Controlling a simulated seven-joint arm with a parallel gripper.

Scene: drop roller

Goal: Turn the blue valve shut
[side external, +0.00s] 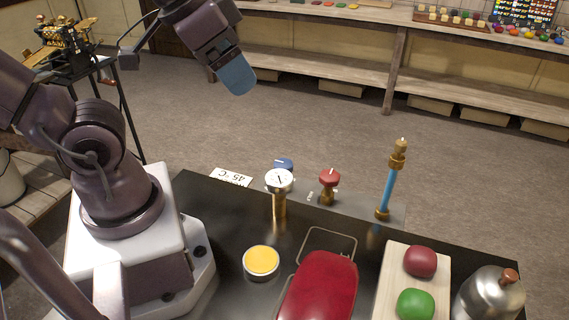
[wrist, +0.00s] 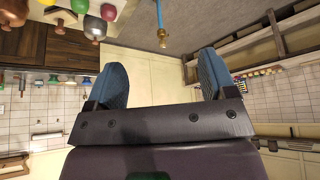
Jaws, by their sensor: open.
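The blue valve (side external: 284,163) stands on the plumbing panel at the table's far edge, partly hidden behind a round white-faced gauge (side external: 279,181). A red valve (side external: 329,180) stands to its right. My gripper (side external: 236,80) is high above the floor beyond the table, up and left of the blue valve and well apart from it. In the wrist view my gripper (wrist: 160,80) has its two blue fingers spread wide with nothing between them. I cannot make out the blue valve in the wrist view.
A card reading 45 °C (side external: 231,178) lies left of the valves. A blue tube with brass fittings (side external: 388,188) rises at right. A yellow-topped tin (side external: 261,262), a red cushion-like object (side external: 318,291), a board (side external: 398,268) and a metal bell-shaped object (side external: 487,295) occupy the table's front.

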